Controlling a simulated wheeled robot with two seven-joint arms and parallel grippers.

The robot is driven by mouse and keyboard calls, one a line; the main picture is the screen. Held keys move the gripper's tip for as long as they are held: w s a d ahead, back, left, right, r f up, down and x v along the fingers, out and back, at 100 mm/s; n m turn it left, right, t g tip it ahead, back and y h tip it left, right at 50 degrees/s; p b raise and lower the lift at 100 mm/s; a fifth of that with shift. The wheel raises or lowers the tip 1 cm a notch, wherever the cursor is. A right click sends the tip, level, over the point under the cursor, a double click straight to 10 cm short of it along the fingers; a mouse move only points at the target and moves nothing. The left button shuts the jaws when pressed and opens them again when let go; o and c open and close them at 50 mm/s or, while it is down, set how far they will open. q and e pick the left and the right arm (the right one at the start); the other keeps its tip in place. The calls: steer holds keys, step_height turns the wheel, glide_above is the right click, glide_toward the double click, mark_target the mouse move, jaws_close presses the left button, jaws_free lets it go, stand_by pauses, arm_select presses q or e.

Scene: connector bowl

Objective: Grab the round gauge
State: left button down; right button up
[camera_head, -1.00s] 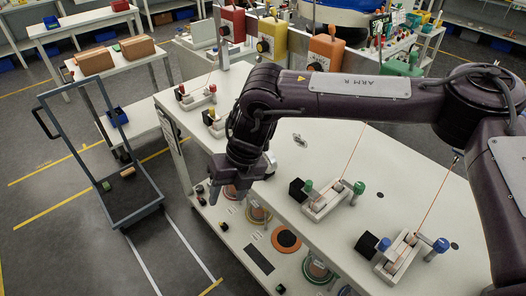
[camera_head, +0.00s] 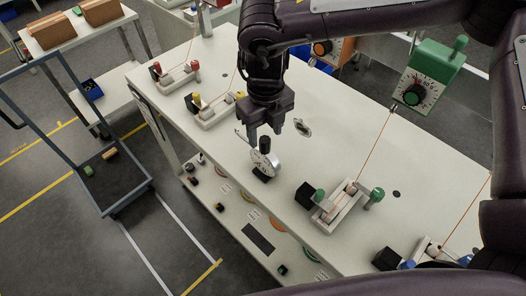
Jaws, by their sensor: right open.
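The round gauge (camera_head: 266,158), with a pale dial face and a dark base, stands near the front edge of the white table (camera_head: 215,160). My right gripper (camera_head: 265,135) points down just above and behind the gauge, its fingers apart at the gauge's top. I cannot tell whether a finger touches it. My left gripper is not in view.
A fixture with green knobs (camera_head: 340,206) stands right of the gauge, and one with a yellow knob (camera_head: 213,108) stands behind left. Thin orange lines rise from the fixtures, one to a green dial box (camera_head: 427,78). A dark cart (camera_head: 110,185) stands on the floor at left.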

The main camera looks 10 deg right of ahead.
mark_target(265, 140)
step_height(265, 140, down, 3)
steer(key=shift+s+f+p, duration=0.15)
steer(key=shift+p, duration=1.05)
steer(key=shift+w+f, duration=0.25)
steer(key=shift+f, duration=0.95)
steer(key=c, duration=0.7)
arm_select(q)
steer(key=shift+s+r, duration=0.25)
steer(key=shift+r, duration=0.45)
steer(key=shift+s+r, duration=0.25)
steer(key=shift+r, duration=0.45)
arm_select(e)
jaws_close()
